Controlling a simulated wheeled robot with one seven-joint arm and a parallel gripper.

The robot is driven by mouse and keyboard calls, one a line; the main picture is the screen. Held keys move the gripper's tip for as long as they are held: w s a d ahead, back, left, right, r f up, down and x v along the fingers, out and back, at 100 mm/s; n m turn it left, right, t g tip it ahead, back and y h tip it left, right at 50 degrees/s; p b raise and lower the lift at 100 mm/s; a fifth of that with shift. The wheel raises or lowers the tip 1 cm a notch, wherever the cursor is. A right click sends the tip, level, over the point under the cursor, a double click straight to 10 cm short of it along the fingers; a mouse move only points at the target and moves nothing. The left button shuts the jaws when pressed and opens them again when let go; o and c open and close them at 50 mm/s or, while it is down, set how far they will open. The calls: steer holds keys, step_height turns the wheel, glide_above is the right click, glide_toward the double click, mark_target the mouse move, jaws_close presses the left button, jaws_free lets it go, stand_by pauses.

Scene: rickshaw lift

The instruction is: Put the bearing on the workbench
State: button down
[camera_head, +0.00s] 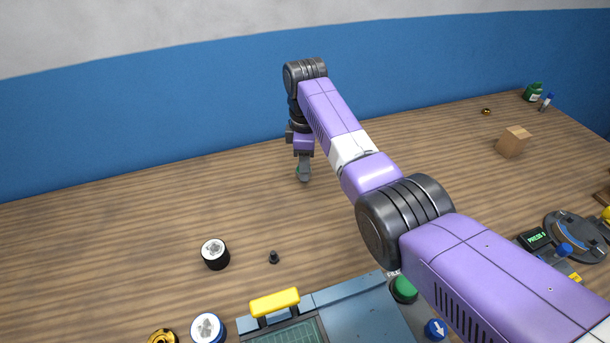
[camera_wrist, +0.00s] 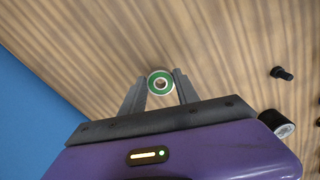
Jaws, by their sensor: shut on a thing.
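The bearing (camera_wrist: 151,83) is a small green ring with a pale inner rim and a dark hole, between the two grey fingers of my gripper (camera_wrist: 159,77) in the wrist view. My gripper is shut on it. In the head view my gripper (camera_head: 303,173) points down, low over the far middle of the wooden workbench (camera_head: 120,220), and a bit of the bearing's green (camera_head: 298,170) shows at the fingertips. I cannot tell whether the bearing touches the bench top.
A black bolt (camera_head: 273,258) and a black-and-white roll (camera_head: 215,254) stand nearer. A case with a yellow handle (camera_head: 275,303) lies at the front. A wooden block (camera_head: 511,143), brass nut (camera_head: 486,111) and green bottle (camera_head: 532,93) are at right. Bench around my gripper is clear; a blue wall (camera_head: 150,120) rises behind.

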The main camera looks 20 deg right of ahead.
mark_target(305, 184)
steer(key=shift+f, duration=2)
steer(key=shift+f, duration=0.15)
steer(key=c, duration=0.9)
jaws_free()
step_height(305, 184, up, 12)
steer(key=shift+r+b, duration=0.2)
steer(key=shift+b, duration=0.2)
